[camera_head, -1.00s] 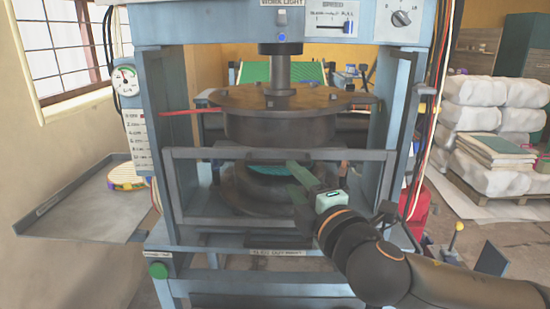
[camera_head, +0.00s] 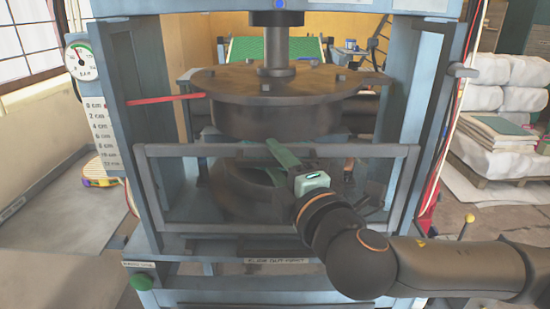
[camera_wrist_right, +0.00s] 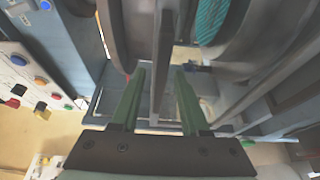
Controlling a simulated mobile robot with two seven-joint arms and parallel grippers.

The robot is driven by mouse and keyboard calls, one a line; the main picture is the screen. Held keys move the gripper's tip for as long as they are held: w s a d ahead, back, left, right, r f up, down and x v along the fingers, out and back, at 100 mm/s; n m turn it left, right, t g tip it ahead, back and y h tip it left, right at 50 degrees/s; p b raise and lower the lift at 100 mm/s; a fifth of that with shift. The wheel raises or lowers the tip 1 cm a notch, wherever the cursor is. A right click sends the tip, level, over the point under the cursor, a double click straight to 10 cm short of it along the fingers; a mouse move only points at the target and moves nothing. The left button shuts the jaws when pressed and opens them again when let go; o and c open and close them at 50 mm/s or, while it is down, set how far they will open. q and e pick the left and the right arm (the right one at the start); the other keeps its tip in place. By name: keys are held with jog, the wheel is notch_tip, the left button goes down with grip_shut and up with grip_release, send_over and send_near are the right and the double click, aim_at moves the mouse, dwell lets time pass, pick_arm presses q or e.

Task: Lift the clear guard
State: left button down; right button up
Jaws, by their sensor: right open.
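The clear guard (camera_head: 210,150) is a see-through panel in a grey frame, low across the front of the press. Its top rail runs level below the dark round upper plate (camera_head: 270,115). My right gripper (camera_head: 278,156) is at the middle of that rail, its green fingers pointing up and left. In the right wrist view, my gripper (camera_wrist_right: 158,72) has its fingers apart with a grey bar (camera_wrist_right: 163,45) running between them; the bar looks like the guard's rail. I cannot tell whether either finger touches it. My left gripper is not in view.
Blue-grey press posts (camera_head: 410,80) stand either side of the guard. A red rod (camera_head: 165,99) sticks out left of the upper plate. A grey side tray (camera_head: 50,205) is at left, and white sacks (camera_head: 500,85) are stacked at right.

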grip_shut()
dwell(0.3)
dwell(1.1)
